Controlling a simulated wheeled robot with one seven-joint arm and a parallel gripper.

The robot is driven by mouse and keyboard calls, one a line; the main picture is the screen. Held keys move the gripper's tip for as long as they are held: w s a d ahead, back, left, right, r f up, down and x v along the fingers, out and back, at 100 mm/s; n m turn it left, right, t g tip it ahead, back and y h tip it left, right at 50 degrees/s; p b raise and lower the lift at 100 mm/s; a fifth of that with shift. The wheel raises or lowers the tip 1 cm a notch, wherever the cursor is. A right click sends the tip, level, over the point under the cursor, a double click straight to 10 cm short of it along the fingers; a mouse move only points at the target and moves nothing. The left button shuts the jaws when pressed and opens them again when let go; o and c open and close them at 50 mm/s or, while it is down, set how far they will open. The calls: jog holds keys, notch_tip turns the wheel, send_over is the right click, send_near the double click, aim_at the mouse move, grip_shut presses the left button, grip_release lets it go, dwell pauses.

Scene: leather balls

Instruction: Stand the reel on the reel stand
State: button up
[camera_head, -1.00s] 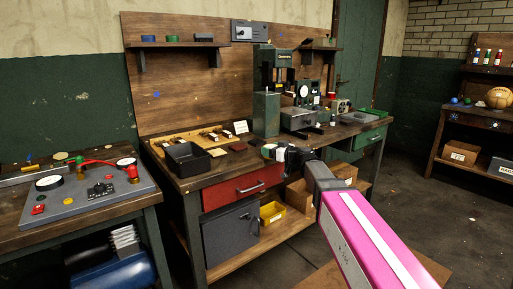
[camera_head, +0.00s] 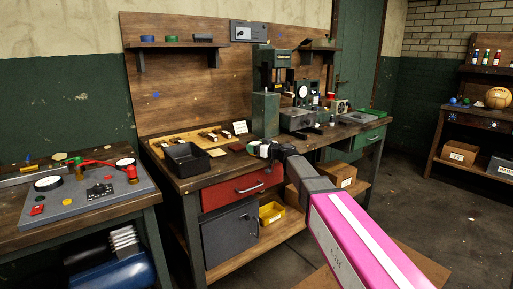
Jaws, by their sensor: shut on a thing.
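My gripper (camera_head: 268,148) is over the front edge of the middle workbench (camera_head: 225,171), at the end of my pink and grey arm. It is shut on a small pale and dark thing, apparently the reel (camera_head: 263,152), which is small and partly covered by the fingers. I cannot tell its tilt or whether it touches the bench top. I cannot pick out the reel stand for certain in this view.
A black open bin (camera_head: 187,158) and a wooden tray of tools (camera_head: 205,138) lie left of my gripper. A green press (camera_head: 266,105) and a grey instrument (camera_head: 298,118) stand behind it.

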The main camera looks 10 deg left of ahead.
jog(key=o, duration=0.9)
jog(key=shift+f, duration=0.1)
jog(key=shift+c, duration=0.2)
